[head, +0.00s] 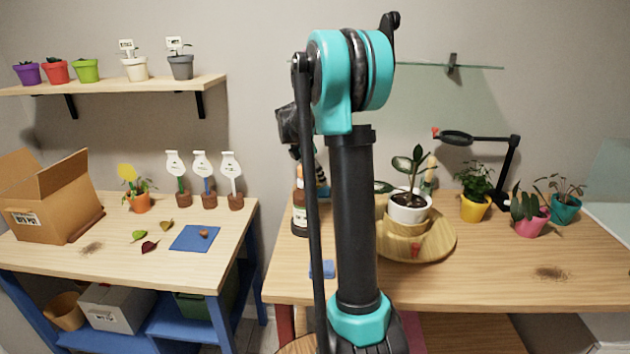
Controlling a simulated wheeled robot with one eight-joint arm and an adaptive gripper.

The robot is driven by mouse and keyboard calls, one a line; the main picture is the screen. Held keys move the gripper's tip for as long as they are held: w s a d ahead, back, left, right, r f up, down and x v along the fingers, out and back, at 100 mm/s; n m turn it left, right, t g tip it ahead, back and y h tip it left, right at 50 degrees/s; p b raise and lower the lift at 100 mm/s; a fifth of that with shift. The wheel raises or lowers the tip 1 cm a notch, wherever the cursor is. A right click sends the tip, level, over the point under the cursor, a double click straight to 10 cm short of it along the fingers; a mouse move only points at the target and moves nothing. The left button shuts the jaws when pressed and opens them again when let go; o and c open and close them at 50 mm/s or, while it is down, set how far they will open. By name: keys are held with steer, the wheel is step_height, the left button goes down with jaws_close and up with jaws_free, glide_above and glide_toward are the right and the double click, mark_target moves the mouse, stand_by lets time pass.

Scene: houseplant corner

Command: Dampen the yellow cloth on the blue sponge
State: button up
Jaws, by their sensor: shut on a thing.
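A small blue block, which looks like the blue sponge (328,269), lies on the right table near its front edge, partly hidden behind my arm. I cannot make out the yellow cloth. My arm stands upright across the middle of the view and hides part of the right table. My gripper's fingers do not show, so I cannot see where they are relative to the sponge.
A brown bottle (299,210) stands left of my arm. A potted plant (408,207) is on a round wooden tray (440,241). Several pots stand on the right. The left table holds a cardboard box (45,205) and a blue mat (188,240). The right table's front is mostly clear.

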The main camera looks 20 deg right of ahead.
mark_target(315, 178)
steer(key=shift+r, duration=2.4)
